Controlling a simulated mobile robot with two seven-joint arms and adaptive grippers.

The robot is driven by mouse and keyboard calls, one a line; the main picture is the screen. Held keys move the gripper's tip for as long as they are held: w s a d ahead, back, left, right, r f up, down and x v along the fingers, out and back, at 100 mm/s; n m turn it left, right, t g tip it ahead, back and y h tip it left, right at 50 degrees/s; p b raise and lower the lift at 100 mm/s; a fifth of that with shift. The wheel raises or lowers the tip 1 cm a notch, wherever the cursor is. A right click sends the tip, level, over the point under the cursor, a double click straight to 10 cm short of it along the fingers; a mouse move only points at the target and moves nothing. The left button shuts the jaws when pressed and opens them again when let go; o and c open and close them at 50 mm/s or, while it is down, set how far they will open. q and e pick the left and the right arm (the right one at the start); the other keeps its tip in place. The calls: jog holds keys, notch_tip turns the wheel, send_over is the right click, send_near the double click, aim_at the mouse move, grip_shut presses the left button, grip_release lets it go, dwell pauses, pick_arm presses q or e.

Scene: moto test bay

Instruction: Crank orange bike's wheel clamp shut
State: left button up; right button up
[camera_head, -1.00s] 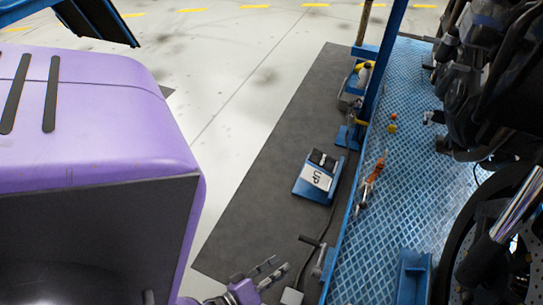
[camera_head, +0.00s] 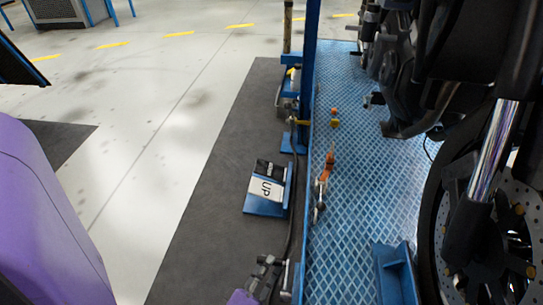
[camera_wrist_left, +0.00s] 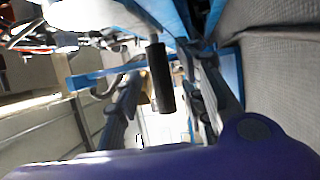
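My left gripper (camera_head: 268,271) shows at the bottom of the head view, beside the left edge of the blue lift platform. In the left wrist view a black cylindrical crank handle (camera_wrist_left: 161,79) hangs between the two dark fingers of my left gripper (camera_wrist_left: 168,92). The fingers are apart, with visible gaps on both sides of the handle. A blue bracket (camera_head: 397,273) stands on the platform beside the bike's front wheel (camera_head: 433,220). The clamp's jaws cannot be made out. No orange bodywork of the bike shows. My right gripper is out of view.
The blue tread-plate platform (camera_head: 345,215) carries an orange-handled tool (camera_head: 327,167) and small orange and yellow pieces. A blue pedal marked UP (camera_head: 266,188) lies on the dark mat (camera_head: 215,225). A blue post (camera_head: 308,75) rises behind. Pale floor at left is open.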

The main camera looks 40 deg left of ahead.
pick_arm(q)
jog(key=shift+x, duration=1.1)
jog(key=shift+c, duration=0.3)
grip_shut()
